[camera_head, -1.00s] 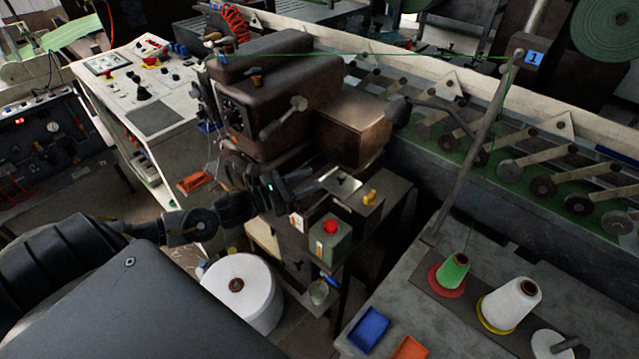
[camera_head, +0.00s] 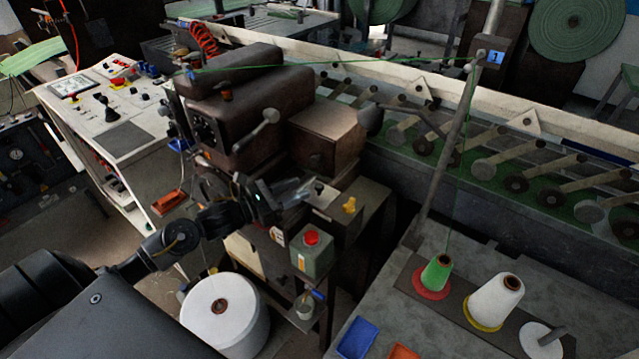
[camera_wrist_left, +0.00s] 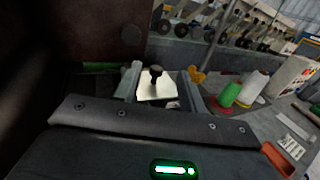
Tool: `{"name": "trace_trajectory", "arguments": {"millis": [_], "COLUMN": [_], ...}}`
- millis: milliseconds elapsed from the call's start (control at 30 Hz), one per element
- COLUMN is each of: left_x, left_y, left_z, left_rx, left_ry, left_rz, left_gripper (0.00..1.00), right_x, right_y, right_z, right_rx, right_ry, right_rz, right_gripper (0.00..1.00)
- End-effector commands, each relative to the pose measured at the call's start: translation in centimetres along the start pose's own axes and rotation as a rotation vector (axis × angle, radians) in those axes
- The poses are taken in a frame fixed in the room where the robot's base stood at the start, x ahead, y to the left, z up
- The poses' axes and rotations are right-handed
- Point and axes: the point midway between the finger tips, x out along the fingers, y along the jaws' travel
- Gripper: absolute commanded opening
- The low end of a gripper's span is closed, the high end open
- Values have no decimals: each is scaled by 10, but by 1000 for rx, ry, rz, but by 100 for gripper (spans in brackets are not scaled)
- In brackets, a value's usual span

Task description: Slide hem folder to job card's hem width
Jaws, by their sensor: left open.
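My left gripper (camera_head: 297,188) reaches in from the left at the sewing machine head (camera_head: 240,110). Its two fingers are apart and empty in the left wrist view (camera_wrist_left: 162,70). Between and beyond the fingers there is a pale metal plate with a dark knob (camera_wrist_left: 156,73), which looks like the hem folder; it also shows in the head view (camera_head: 322,196), partly behind the fingers. I cannot tell whether the fingers touch it. A yellow thumb screw (camera_head: 349,205) stands just right of the plate. I cannot make out a job card or a scale. My right gripper is not in view.
Green (camera_head: 437,273) and white (camera_head: 497,295) spools stand on the right table. A control console (camera_head: 110,110) is at the left.

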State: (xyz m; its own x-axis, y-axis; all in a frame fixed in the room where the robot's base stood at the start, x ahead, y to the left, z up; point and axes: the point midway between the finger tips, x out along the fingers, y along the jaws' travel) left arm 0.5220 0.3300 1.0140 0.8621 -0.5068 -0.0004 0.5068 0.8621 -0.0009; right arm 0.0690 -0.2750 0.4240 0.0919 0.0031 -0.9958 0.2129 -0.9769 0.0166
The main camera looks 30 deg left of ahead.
Motion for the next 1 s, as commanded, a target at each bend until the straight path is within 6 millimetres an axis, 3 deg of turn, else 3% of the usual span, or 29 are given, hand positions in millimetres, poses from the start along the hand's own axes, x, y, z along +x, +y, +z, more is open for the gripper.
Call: {"name": "trace_trajectory", "arguments": {"millis": [100, 300, 500, 900, 1000], "left_x": [2, 46, 68, 75, 75], "left_y": [0, 0, 0, 0, 0], "left_z": [-23, -18, -20, -22, -22], "left_rx": [-4, -1, -1, 1, 1], "left_ry": [-1, -3, -2, -1, -1], "left_rz": [3, 0, 1, -1, -1], "left_gripper": [41, 41, 41, 41, 30], "right_x": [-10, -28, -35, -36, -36], "right_y": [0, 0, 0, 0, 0], "right_z": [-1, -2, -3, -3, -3], "right_rx": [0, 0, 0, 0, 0], "right_ry": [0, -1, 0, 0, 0], "right_rz": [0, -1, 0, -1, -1], "right_gripper": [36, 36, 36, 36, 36]}}
